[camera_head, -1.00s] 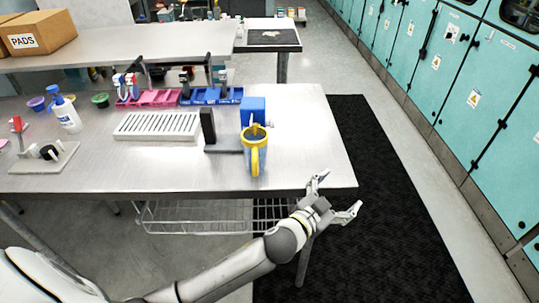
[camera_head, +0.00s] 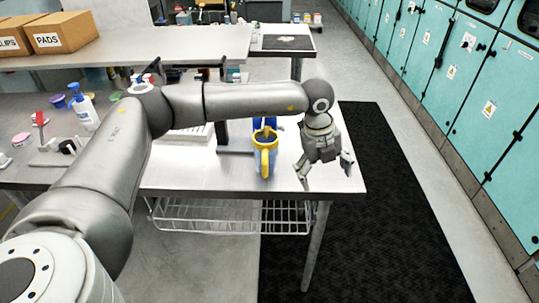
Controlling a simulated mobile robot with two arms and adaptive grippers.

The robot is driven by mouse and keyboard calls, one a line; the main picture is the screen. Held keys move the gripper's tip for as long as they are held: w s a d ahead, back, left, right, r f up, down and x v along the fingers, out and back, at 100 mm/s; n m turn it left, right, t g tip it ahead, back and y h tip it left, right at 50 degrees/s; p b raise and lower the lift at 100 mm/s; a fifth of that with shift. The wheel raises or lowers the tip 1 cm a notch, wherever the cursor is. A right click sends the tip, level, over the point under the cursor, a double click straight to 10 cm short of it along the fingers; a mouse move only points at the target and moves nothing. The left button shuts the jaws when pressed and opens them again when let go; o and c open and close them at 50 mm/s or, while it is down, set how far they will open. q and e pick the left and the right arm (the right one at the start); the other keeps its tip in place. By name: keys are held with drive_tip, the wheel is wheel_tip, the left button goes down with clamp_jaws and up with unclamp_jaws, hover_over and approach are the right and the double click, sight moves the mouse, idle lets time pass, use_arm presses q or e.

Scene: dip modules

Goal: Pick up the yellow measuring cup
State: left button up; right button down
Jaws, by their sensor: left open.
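The yellow measuring cup (camera_head: 265,158) stands upright on the metal table (camera_head: 205,173), near its front right part. Its yellow handle faces the front. My left gripper (camera_head: 325,172) is open and empty to the right of the cup, over the table's right end, with its fingers pointing down. A gap shows between the fingers and the cup. My left arm passes above and behind the cup and hides much of the table's back part. My right gripper is not in view.
A blue block behind the cup is mostly hidden by my arm. A white pump bottle (camera_head: 84,110) and a fixture with a red handle (camera_head: 42,130) stand at the table's left. Cardboard boxes (camera_head: 62,33) sit on the back shelf. A dark mat (camera_head: 385,215) lies on the floor at right.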

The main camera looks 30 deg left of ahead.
sight(268, 139)
use_arm(q)
drive_tip(key=w+a+r+n+y, duration=0.1)
drive_tip(key=a+r+n+y, duration=0.2)
drive_tip(key=a, duration=0.5)
drive_tip(key=w+a+r+n+y, duration=0.1)
drive_tip(key=a+r+y, duration=0.2)
drive_tip(key=a+r, duration=0.35)
drive_tip(key=p+x, duration=0.1)
drive_tip(key=x, duration=0.6)
drive_tip(key=shift+s+a+f+p, duration=0.1)
drive_tip(key=shift+s+a+p, duration=0.1)
drive_tip(key=shift+a+p, duration=0.25)
drive_tip(key=shift+a+f+p, duration=0.15)
drive_tip(key=shift+f+p, duration=0.3)
drive_tip(key=shift+f, duration=0.1)
drive_tip(key=x, duration=0.1)
drive_tip(key=p+x, duration=0.1)
drive_tip(key=x, duration=0.1)
drive_tip(key=shift+f+p, duration=0.35)
drive_tip(key=shift+w+f, duration=0.15)
drive_tip(key=shift+f, duration=0.3)
drive_tip(key=shift+c, duration=0.5)
